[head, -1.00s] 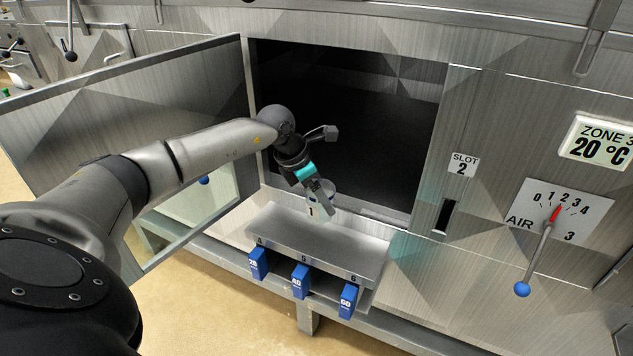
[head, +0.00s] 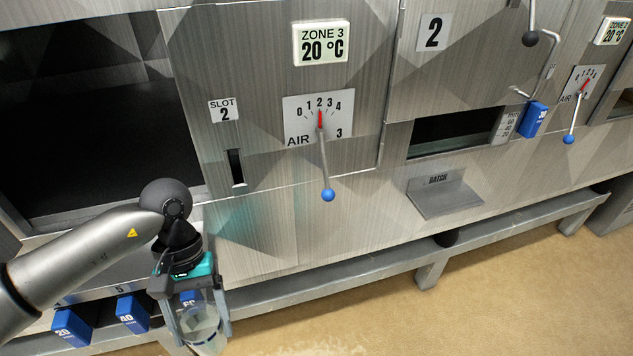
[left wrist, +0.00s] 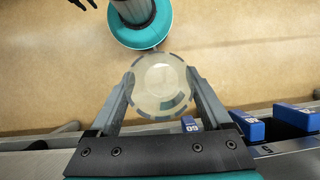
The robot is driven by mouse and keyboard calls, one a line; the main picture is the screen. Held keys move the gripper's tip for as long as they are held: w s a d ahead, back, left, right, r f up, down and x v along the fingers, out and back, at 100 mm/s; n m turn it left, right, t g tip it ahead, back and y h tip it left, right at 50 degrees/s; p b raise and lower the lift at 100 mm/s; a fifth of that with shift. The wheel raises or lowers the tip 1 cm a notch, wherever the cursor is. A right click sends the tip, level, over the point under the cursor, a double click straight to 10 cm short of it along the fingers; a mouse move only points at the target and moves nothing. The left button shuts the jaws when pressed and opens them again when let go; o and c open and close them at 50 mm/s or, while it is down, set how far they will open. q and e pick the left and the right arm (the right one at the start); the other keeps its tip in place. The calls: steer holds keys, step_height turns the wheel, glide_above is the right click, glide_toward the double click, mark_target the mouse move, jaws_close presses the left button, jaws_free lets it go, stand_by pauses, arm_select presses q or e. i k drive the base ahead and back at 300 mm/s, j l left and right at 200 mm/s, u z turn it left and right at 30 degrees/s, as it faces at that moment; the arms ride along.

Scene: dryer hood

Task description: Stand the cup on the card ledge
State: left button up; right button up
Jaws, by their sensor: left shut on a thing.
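My left gripper (head: 200,330) is shut on a clear cup (head: 203,325), which hangs out in front of the machine at the bottom of the head view. In the left wrist view the cup's round outline (left wrist: 160,85) lies between the two fingers (left wrist: 160,100), with floor showing through it. A small metal ledge marked BATCH (head: 446,198) juts from the machine front to the right, clear and well apart from the cup. A shelf with blue cards is partly behind my left arm; I cannot tell which is the card ledge.
Blue cards (head: 72,327) hang at the lower left, close to the cup. The dark open chamber (head: 95,110) is at left. An air lever with a blue knob (head: 328,195) and a low frame rail (head: 330,280) lie nearby. The floor (head: 400,320) in front is bare.

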mark_target(446, 199)
steer(key=i+l, duration=0.1)
steer(key=l, duration=0.3)
steer(key=i+l, duration=0.15)
steer(key=l, duration=0.25)
steer(key=i+l, duration=0.1)
steer(key=l, duration=0.35)
steer(key=i+l, duration=0.1)
steer(key=l, duration=0.3)
steer(key=i+l, duration=0.1)
steer(key=l, duration=0.3)
steer(key=i+l, duration=0.15)
steer(key=l, duration=0.25)
steer(key=i+l, duration=0.1)
steer(key=l, duration=0.35)
steer(key=i+l, duration=0.1)
steer(key=l, duration=0.3)
